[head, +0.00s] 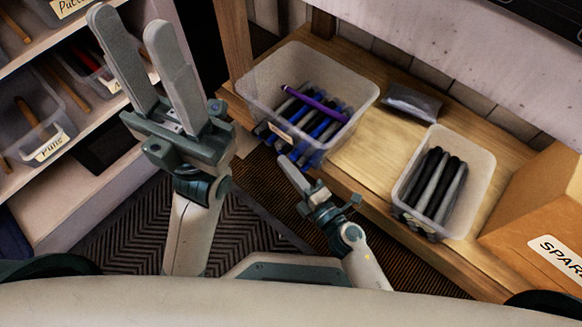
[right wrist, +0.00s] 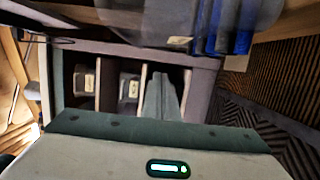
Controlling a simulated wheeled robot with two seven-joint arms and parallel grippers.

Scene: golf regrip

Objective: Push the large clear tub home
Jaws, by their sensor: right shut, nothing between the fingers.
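The large clear tub (head: 258,88) sits on the wooden shelf in the head view, holding several blue, black and purple grips. Its labelled front end reaches the shelf's front edge and seems to hang a little over it. In the right wrist view the tub (right wrist: 130,15) shows at the top, with its label and blue grips. My right gripper (head: 283,160) is shut and empty, just in front of the tub's front end; I cannot tell whether it touches. My left gripper (head: 130,18) is open and empty, raised at left.
A smaller clear tub (head: 485,160) of black and grey grips stands on the shelf to the right. A dark packet (head: 412,102) lies between the tubs. A cardboard box (head: 540,225) is at far right. A wooden post (head: 233,40) rises beside the large tub's left side.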

